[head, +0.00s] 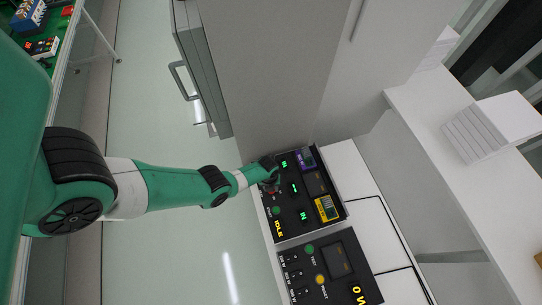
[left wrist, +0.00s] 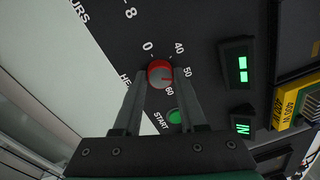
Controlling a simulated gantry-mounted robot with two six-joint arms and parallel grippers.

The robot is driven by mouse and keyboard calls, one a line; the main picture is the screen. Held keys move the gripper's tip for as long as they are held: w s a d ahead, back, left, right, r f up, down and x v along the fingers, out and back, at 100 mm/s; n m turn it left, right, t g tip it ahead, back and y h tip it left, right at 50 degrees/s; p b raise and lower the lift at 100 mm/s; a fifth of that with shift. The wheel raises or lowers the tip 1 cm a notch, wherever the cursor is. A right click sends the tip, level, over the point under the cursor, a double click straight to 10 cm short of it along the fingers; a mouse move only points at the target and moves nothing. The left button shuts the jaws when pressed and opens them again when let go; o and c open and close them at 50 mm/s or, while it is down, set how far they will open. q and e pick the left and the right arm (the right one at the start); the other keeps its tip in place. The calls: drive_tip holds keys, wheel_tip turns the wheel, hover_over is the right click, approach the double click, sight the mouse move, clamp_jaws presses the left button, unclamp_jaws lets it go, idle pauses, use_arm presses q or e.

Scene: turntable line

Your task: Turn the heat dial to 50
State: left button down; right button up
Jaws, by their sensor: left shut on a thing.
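The heat dial (left wrist: 160,74) is a round knob with a red rim and a grey face in the left wrist view. Numbers 0, 40, 50 and 60 are printed around it on the dark panel (left wrist: 205,22). I cannot tell which number its mark points at. My left gripper (left wrist: 161,76) is shut on the dial, one finger on each side. The heat label beside it is partly hidden by a finger. In the head view my left gripper (head: 269,183) reaches the panel's left edge and hides the dial. My right gripper is not in view.
A green START button (left wrist: 174,116) lies close beside the right finger. Green-lit displays (left wrist: 241,68) and a yellow box (head: 326,208) are further right. A second panel (head: 330,268) with buttons is below in the head view. A grey cabinet (head: 270,70) stands above the panel.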

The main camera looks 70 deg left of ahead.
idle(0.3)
use_arm(q)
drive_tip(key=c, duration=0.6)
unclamp_jaws()
drive_tip(key=shift+o, duration=0.7)
